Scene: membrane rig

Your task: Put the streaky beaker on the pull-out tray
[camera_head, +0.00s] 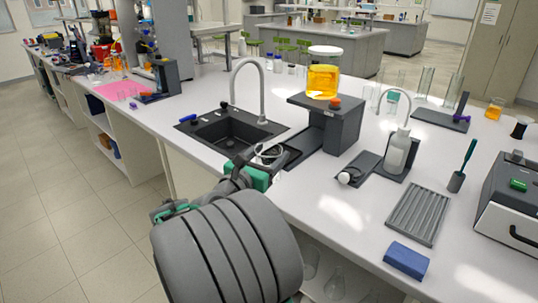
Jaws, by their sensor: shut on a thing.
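My gripper (268,162) is at the near edge of the white bench, in front of the sink. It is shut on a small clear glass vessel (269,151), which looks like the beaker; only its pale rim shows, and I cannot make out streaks. My own arm hides most of it. The grey rig (336,117) stands just right of my gripper, with a jar of yellow liquid (323,80) on top. A dark flat tray (302,146) extends left from the rig's foot, close beside the held vessel. I cannot tell whether they touch.
A black sink (235,130) with a tall tap lies behind my gripper. Right of the rig stand a white wash bottle (398,150), a grooved grey rack (418,214) and a blue block (406,261). The bench in front of the rig is clear.

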